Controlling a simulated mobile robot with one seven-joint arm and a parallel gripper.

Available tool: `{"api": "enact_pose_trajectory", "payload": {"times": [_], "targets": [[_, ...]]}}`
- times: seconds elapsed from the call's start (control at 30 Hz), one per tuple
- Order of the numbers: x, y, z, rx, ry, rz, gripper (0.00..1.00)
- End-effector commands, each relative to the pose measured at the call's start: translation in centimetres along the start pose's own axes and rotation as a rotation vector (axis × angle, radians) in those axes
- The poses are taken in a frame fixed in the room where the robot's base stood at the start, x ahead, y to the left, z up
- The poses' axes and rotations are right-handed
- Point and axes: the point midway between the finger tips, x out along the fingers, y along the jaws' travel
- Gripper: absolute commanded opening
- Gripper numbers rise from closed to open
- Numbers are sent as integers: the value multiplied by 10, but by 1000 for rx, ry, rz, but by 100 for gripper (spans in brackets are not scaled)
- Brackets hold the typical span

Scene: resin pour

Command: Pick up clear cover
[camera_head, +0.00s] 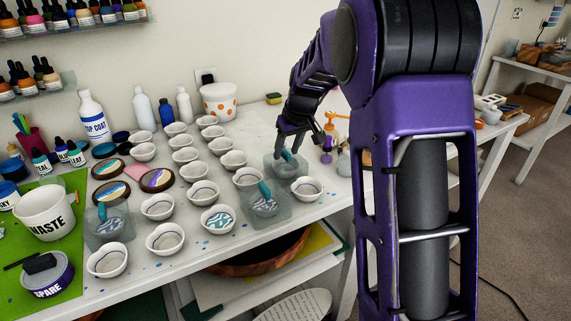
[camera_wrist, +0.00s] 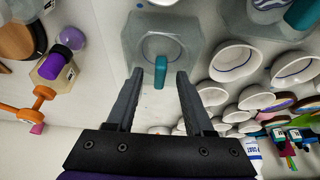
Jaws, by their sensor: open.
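Three clear covers with teal handles stand on the white table. The one farthest right (camera_head: 286,172) is under my gripper (camera_head: 291,143); in the wrist view this clear cover (camera_wrist: 140,42) shows a round bowl rim through it. My gripper (camera_wrist: 160,74) is open, with one finger on each side of its teal handle (camera_wrist: 161,70); I cannot tell whether they touch. A second clear cover (camera_head: 263,208) sits nearer the front, over a blue-patterned bowl. A third clear cover (camera_head: 97,238) stands at the left.
Several white bowls stand close around the covers, including one right of the gripped spot (camera_head: 308,188). An orange stand (camera_head: 330,128) and small bottles are to the right. A WASTE cup (camera_head: 46,213) sits on a green mat (camera_head: 62,275) at left.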

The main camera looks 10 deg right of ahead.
Motion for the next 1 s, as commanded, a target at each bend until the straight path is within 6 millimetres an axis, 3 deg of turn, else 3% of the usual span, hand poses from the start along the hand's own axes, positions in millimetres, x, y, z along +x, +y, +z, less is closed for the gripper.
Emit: {"api": "enact_pose_trajectory", "payload": {"times": [0.03, 0.33, 1.0], "targets": [[0, 0, 0, 0, 0, 0, 52], [0, 0, 0, 0, 0, 0, 0], [-1, 0, 0, 0, 0, 0, 0]]}}
